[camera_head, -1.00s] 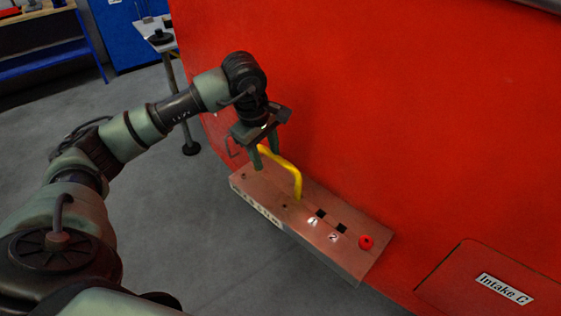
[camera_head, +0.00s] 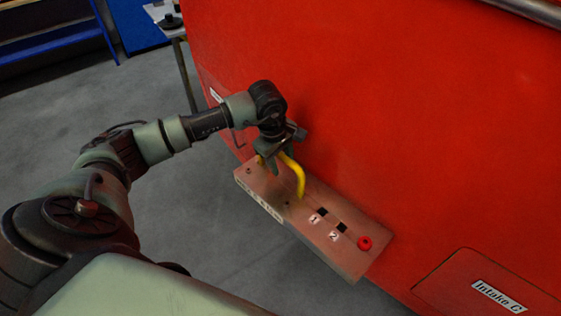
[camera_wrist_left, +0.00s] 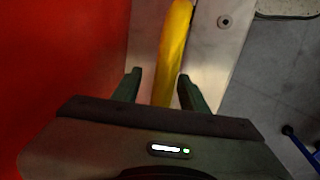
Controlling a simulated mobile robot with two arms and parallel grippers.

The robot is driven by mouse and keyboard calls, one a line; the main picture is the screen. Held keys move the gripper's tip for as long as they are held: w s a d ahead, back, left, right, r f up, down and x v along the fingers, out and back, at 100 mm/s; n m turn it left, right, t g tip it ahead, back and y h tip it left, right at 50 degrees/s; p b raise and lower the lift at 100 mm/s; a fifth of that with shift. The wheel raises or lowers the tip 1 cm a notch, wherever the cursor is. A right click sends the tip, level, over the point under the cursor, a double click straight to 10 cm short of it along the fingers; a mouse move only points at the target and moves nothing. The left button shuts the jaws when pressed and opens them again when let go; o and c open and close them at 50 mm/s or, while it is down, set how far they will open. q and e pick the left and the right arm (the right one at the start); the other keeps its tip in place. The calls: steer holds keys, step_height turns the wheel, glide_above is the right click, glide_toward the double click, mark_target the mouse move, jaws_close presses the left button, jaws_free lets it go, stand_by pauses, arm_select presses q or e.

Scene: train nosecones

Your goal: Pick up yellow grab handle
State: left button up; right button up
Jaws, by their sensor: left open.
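The yellow grab handle (camera_head: 299,178) arches up from a brownish metal panel (camera_head: 262,190) that juts from the red wall. In the left wrist view the yellow handle (camera_wrist_left: 173,50) runs between the two fingers. My left gripper (camera_head: 275,170) is open and points down at the far part of the handle. In the left wrist view its fingers (camera_wrist_left: 157,90) stand apart on either side of the handle, with gaps visible. The gripper hides part of the handle in the head view. My right gripper is not in view.
The panel carries a red button (camera_head: 365,243) and black squares labelled 1 and 2 (camera_head: 334,236). The red wall (camera_head: 420,130) rises close behind the gripper. A hatch marked Intake C (camera_head: 490,290) is at lower right. A table (camera_head: 165,20) stands at the back. Grey floor is clear.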

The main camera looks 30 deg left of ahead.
arm_select(q)
jaws_close()
stand_by(1.4)
